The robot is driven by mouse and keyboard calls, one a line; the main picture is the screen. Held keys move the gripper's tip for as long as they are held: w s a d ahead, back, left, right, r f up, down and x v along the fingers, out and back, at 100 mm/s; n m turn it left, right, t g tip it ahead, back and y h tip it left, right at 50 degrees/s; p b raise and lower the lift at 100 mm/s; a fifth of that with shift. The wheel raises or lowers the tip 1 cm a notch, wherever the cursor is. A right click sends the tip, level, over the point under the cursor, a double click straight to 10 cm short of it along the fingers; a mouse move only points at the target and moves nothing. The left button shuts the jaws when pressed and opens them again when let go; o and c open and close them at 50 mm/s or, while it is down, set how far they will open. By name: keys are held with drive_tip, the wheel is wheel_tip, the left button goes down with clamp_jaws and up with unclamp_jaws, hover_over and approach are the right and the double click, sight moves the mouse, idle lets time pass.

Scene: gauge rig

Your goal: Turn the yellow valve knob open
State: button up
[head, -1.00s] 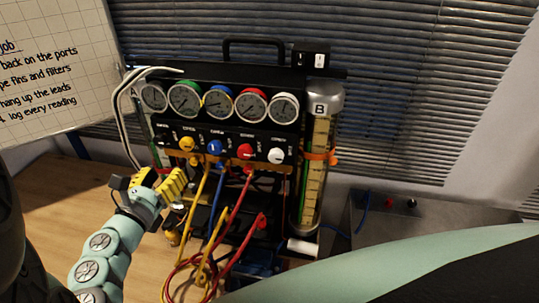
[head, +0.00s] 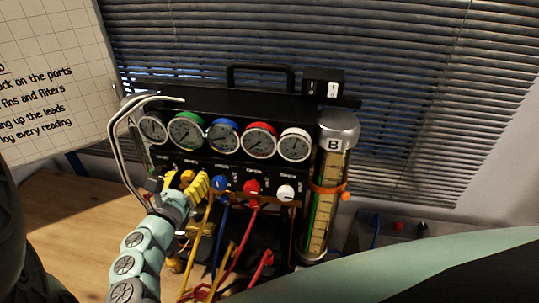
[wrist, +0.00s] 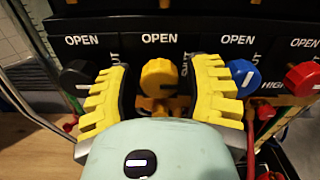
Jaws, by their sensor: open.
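The yellow valve knob (wrist: 159,74) sits on the black panel under an OPEN label in the wrist view. It also shows in the head view (head: 187,177), partly beside the fingers. My gripper (wrist: 160,88) is open, with one yellow ridged finger on each side of the yellow knob. Gaps show between the knob and both fingers, so they look apart from it. In the head view my gripper (head: 184,184) is at the left part of the panel.
A black knob (wrist: 78,74) is close left of the left finger, and a blue knob (wrist: 243,74) close right of the right finger. A red knob (wrist: 302,78) is farther right. Coloured hoses (head: 238,240) hang below the panel. Clear cylinder B (head: 327,190) stands at the right.

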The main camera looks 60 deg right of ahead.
clamp_jaws()
